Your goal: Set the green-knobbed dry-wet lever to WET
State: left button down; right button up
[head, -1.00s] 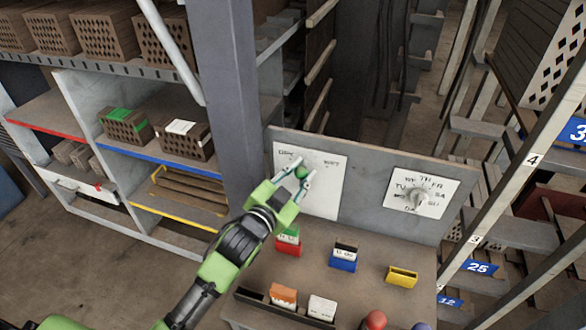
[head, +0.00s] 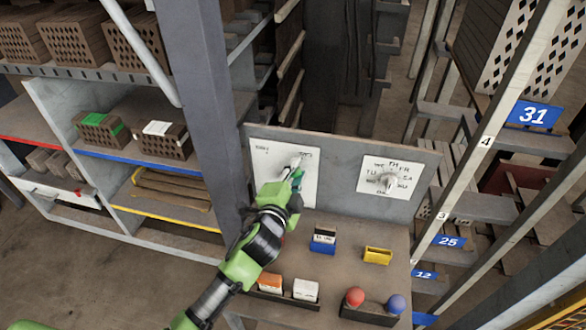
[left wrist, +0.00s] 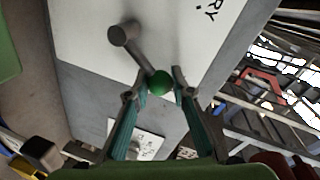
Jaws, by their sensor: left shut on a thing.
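The dry-wet lever is on a white plate (head: 270,165) on the upright grey panel. Its green knob (left wrist: 159,82) and grey pivot (left wrist: 122,34) show in the left wrist view. The lever leans up and right as the head view sees the plate, away from the DRY lettering, whose end shows in the wrist view. My left gripper (head: 296,174) is shut on the knob, with a finger on each side of it. My right gripper is not in view.
A day dial (head: 386,181) is on the panel to the right. On the bench below stand a blue holder (head: 322,244), a yellow holder (head: 377,256), and a red ball (head: 355,297) beside a blue ball (head: 396,303). Brick shelves are left, a grey post (head: 200,100) close by.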

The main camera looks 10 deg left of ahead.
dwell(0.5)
pick_arm(q)
jog(key=c, duration=1.8)
grip_release()
jog(key=shift+o, duration=0.2)
jog(key=shift+d+f, duration=0.1)
jog(key=s+a+r, duration=0.1)
jog(key=s+r, duration=0.1)
jog(key=s, duration=0.9)
jog(key=shift+s, duration=0.35)
jog(key=shift+a, duration=0.1)
